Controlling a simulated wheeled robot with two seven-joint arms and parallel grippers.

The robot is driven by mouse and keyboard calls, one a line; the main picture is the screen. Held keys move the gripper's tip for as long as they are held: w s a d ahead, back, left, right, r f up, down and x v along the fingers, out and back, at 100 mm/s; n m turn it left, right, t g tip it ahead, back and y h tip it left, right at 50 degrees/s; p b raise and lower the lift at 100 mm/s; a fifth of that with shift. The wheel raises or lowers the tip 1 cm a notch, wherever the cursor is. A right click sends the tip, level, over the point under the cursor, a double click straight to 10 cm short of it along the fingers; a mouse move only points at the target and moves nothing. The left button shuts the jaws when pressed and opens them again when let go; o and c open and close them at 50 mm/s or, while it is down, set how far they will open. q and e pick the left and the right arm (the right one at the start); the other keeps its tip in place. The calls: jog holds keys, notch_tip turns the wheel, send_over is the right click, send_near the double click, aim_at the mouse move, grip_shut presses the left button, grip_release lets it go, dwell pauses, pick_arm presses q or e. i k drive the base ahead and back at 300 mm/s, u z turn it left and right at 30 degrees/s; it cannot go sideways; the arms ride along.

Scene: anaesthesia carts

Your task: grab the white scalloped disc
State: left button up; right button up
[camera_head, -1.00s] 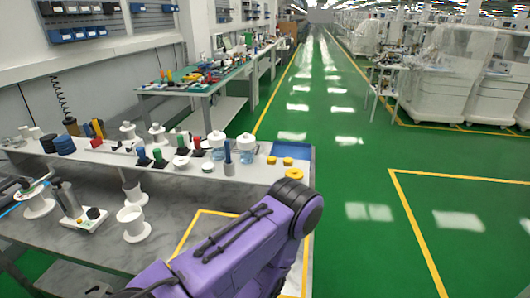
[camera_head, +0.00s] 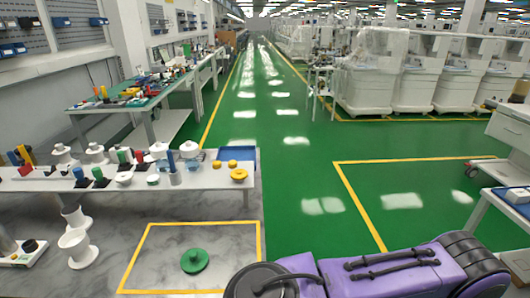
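Small pale pieces stand in a row on the raised shelf (camera_head: 210,181) of the workbench at left. Among them are a low white disc (camera_head: 153,179) and a wider white round piece (camera_head: 123,178) just left of it. Either could be the white scalloped disc; the edges are too small to tell. A purple arm link of mine lies across the bottom right, well apart from the shelf. Neither gripper shows.
A green disc with a knob (camera_head: 195,260) lies inside the yellow-taped square on the grey bench top (camera_head: 110,215). Yellow round pieces (camera_head: 238,174) and a blue tray (camera_head: 237,154) sit at the shelf's right end. Green floor (camera_head: 310,185) is clear beyond the bench.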

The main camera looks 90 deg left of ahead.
aim_at(124, 177)
jog(key=k, duration=2.7)
jog(key=u, duration=0.2)
